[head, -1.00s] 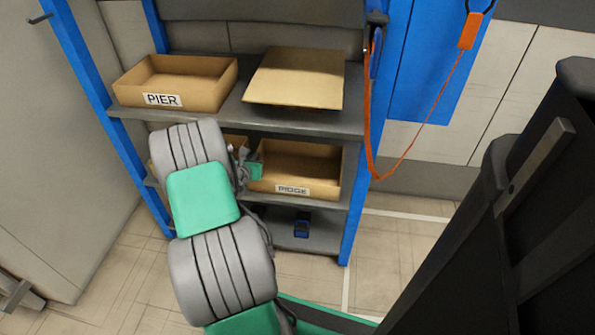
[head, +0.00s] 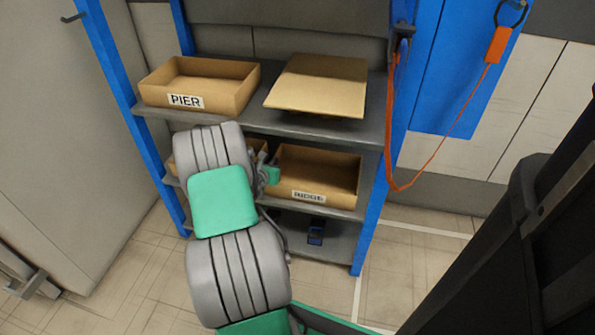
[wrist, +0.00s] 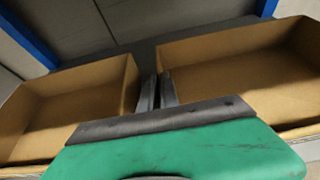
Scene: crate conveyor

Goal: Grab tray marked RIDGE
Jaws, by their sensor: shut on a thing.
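The RIDGE tray (head: 341,199) is an open tan box with a white label on its front. It sits on the shelf unit's middle shelf, and its label reads RIDGE in the head view. My gripper (head: 271,176) is at its left side, partly hidden by my own arm. In the wrist view my gripper (wrist: 157,92) has its two thin fingers at the left wall of the RIDGE tray (wrist: 235,48), shut on that wall. The fingertips are small and partly covered there.
Another tan tray (wrist: 75,75) stands close on the left, mostly hidden by my arm in the head view. The PIER tray (head: 225,98) and a flat tan board or box (head: 318,83) are on the upper shelf (head: 255,112). Blue posts (head: 372,220) flank the shelves. An orange cord (head: 390,150) hangs at right.

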